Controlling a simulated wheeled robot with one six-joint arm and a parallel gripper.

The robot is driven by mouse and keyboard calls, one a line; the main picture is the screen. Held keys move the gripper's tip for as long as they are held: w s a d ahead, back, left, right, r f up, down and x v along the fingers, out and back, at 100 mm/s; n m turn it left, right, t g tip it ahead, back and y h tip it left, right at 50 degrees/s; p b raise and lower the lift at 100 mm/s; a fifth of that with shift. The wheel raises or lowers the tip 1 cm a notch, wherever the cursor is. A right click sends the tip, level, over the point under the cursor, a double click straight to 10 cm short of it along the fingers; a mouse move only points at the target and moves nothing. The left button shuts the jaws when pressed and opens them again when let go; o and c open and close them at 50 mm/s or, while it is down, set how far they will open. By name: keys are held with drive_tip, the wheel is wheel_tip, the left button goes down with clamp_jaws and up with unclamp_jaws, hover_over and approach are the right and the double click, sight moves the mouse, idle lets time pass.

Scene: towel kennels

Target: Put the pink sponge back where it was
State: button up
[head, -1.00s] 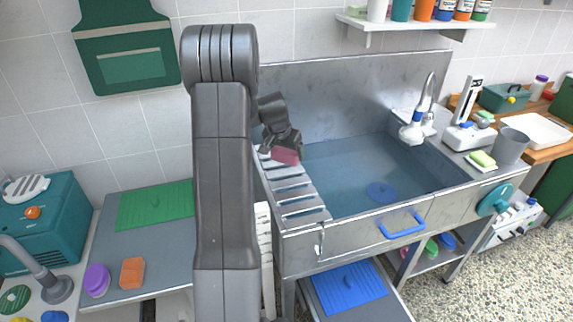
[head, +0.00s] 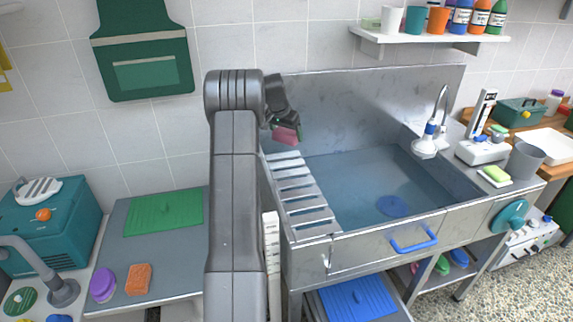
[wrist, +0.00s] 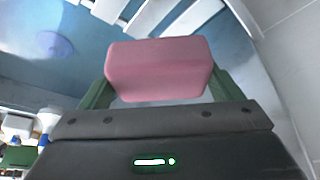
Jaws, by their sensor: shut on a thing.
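The pink sponge (head: 286,135) is held in my gripper (head: 290,127), above the left end of the sink, over the slatted drainer. In the wrist view the pink sponge (wrist: 158,70) sits between the two green fingers of my gripper (wrist: 155,88), which are shut on its sides. The sponge is clear of the slats below. My arm hides part of the counter and the wall behind it.
The metal sink (head: 370,180) holds water and a blue disc (head: 392,206). The slatted drainer (head: 300,196) is bare. A grey counter (head: 170,245) at left bears a green mat (head: 163,212), an orange sponge (head: 138,279) and a purple brush (head: 103,286). A tap (head: 432,135) stands at right.

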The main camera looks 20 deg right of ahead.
sight(282, 142)
wheel_tip(282, 142, down, 9)
drive_tip(key=shift+w+f+p, duration=0.1)
drive_tip(key=shift+f+p, duration=0.1)
drive_tip(key=shift+p, duration=0.75)
drive_tip(key=shift+f, duration=0.2)
drive_tip(key=shift+f, duration=0.1)
drive_tip(key=shift+f+b, duration=0.15)
drive_tip(key=shift+b, duration=0.15)
drive_tip(key=o, duration=0.9)
drive_tip(key=shift+c, duration=0.2)
drive_tip(key=shift+r+p, duration=0.35)
drive_tip(key=b+v, duration=0.2)
drive_tip(key=v, duration=0.9)
drive_tip(key=shift+a+r, duration=0.15)
drive_tip(key=shift+r, duration=0.2)
